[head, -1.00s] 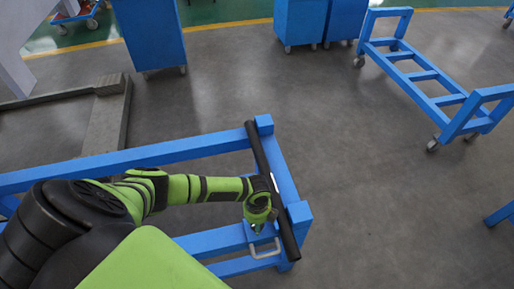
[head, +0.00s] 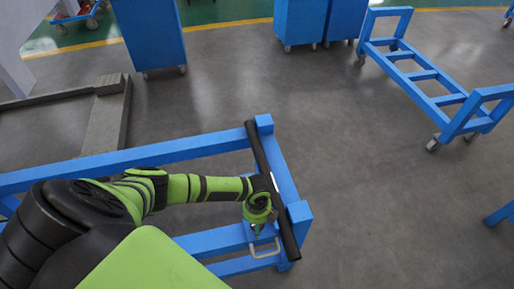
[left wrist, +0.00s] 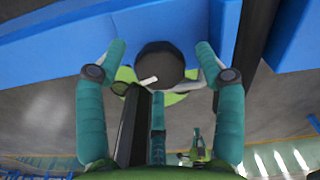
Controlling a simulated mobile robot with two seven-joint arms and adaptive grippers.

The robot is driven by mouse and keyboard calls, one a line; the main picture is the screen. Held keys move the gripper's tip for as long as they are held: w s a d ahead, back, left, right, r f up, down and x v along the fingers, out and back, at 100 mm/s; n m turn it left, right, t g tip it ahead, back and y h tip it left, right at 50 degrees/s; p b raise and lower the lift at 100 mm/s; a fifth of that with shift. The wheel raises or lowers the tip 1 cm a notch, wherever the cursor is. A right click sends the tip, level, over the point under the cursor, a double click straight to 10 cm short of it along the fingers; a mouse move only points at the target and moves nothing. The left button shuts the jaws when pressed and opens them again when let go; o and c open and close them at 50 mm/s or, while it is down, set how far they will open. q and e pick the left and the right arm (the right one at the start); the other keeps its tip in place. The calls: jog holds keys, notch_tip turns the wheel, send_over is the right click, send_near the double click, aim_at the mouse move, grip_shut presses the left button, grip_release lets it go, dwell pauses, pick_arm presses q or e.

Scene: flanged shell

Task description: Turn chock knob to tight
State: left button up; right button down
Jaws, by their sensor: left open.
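The chock knob (left wrist: 160,62) shows in the left wrist view as a dark round cap with a short white mark at its lower left. A yellow-green piece lies behind it. My left gripper (left wrist: 160,48) is open, with one teal finger on each side of the knob and visible gaps to it; I cannot tell whether the fingers reach its depth. In the head view my left gripper (head: 257,231) points down at the near right end of a blue frame (head: 190,149). There the gripper and wrist hide the knob. My right gripper is not in view.
A black bar (head: 262,160) runs along the frame's right end beside my wrist. A blue cart (head: 420,75) and blue cabinets (head: 300,20) stand farther off.

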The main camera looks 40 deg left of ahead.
pick_arm(q)
jog(key=shift+r, duration=0.1)
notch_tip(320, 180, up, 12)
dwell(0.5)
